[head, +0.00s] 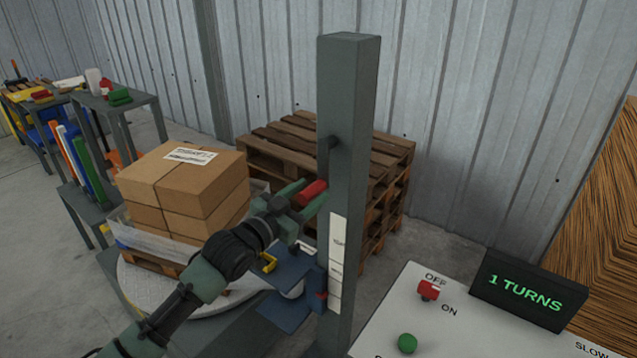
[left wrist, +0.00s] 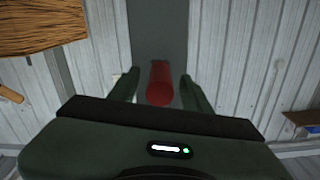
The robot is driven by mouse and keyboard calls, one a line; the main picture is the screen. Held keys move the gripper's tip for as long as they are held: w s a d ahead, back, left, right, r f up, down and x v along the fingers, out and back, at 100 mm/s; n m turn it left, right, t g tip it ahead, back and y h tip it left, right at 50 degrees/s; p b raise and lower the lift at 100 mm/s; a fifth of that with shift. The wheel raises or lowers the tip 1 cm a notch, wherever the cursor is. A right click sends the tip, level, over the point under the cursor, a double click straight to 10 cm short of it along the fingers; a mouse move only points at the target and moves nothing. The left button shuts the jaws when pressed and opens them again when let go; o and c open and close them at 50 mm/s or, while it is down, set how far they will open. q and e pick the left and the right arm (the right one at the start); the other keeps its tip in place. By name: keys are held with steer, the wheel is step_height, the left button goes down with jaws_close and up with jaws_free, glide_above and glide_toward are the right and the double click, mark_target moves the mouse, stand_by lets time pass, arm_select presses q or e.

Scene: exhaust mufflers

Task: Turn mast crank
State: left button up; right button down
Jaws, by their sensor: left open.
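The grey mast (head: 352,130) stands upright in the middle of the head view. Its crank has a dark hub (head: 333,143) on the mast and a red handle (head: 312,192) lower down. My left gripper (head: 305,194) is at the red handle, with its green fingers on either side of it. In the left wrist view the red handle (left wrist: 160,84) lies between the two open fingers (left wrist: 160,90), with small gaps visible beside it. My right gripper is not in view.
A display (head: 525,292) reads "1 TURNS" above a white panel (head: 390,325) with a red switch (head: 429,290) and a green button (head: 407,343). Stacked boxes (head: 190,180) stand on a round turntable at left. Wooden pallets (head: 385,150) are behind the mast. A blue carriage (head: 285,312) sits low on the mast.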

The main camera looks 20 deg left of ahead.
mark_target(317, 189)
arm_select(q)
steer(key=shift+x, duration=1.7)
steer(key=shift+s, duration=0.1)
steer(key=shift+c, duration=0.3)
jaws_close()
steer(key=shift+f, duration=0.1)
